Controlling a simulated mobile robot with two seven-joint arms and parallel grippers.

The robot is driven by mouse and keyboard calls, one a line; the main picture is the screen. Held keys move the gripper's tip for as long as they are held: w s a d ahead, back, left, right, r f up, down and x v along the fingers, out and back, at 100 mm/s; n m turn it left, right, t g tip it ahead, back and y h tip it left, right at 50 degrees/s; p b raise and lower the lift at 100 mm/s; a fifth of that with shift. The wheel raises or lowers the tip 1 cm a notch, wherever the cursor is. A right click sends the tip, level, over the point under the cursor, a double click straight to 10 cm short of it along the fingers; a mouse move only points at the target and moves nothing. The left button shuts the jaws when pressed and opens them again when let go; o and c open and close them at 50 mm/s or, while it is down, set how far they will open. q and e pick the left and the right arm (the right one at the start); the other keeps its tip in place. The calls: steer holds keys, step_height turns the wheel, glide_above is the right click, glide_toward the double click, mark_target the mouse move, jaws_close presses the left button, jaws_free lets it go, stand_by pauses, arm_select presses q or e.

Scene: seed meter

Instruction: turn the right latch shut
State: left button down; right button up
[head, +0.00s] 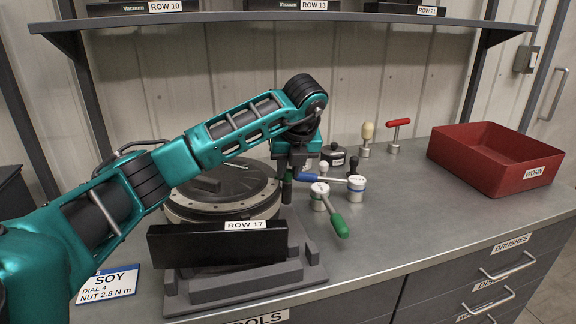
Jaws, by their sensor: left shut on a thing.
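The seed meter (222,205) is a round grey and black housing with a flat lid, lying on the bench behind the ROW 17 block. My left arm reaches over it from the left. My left gripper (289,180) points down at the meter's right rim, where the right latch sits. It is shut on the latch, which is mostly hidden behind the fingers, so its angle cannot be told. My right gripper is not in view.
The black ROW 17 block (215,246) stands in a grey stand (250,287) in front. The red WORN bin (493,158) is farther right. The right front bench is clear.

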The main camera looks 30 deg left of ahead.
arm_select(q)
steer(key=n+g, duration=0.1)
steer(key=n, duration=0.1)
steer(key=n+y, duration=0.1)
steer(key=n, duration=0.1)
steer(key=shift+w+d+n+g, duration=0.1)
steer(key=shift+w+n+g, duration=0.05)
steer(key=shift+n+g, duration=0.25)
stand_by(0.4)
steer(key=c, duration=0.9)
jaws_free()
steer(key=shift+c, duration=0.2)
steer(key=p+v, duration=0.3)
steer(key=v, duration=1)
steer(key=shift+w, duration=0.1)
